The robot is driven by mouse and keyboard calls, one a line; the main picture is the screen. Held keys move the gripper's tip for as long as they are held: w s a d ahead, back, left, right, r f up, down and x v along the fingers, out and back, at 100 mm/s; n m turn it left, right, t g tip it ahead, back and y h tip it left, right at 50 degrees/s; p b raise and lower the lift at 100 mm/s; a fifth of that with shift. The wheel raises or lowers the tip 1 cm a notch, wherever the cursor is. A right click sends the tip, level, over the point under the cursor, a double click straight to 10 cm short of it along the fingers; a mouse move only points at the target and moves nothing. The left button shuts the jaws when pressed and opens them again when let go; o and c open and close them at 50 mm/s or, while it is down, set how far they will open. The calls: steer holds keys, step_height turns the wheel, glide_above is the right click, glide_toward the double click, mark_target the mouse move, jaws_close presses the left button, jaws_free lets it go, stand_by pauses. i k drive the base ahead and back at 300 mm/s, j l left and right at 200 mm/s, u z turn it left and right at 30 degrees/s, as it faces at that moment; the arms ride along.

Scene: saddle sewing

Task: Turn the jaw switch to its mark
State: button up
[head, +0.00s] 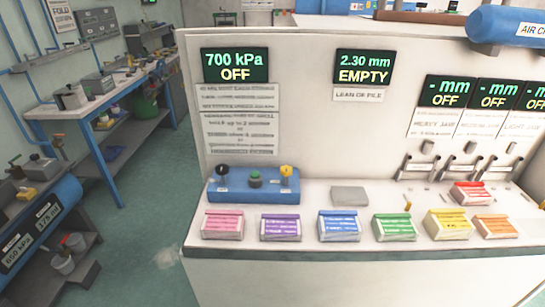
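No switch here carries a label I can read clearly as the jaw switch. A blue control box (225,190) on the white bench holds a black-topped knob (222,170), a green button (255,180) and a yellow-topped knob (286,171). The display above it (235,66) reads 700 kPa OFF. At the right, a row of grey brackets with levers (418,167) stands under displays (447,91) reading "- mm OFF". One sign there (432,124) seems to say HEAVY JAW. Marks on the switches are too small to tell. My gripper is not in view.
Several coloured boxes, such as the pink one (222,225) and green one (394,228), line the bench front. A grey block (349,196) lies behind them. Another display (364,67) reads 2.30 mm EMPTY. Open floor (150,215) lies left, before a blue-framed workbench (110,165).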

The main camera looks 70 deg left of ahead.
mark_target(223, 169)
steer(key=u, duration=2)
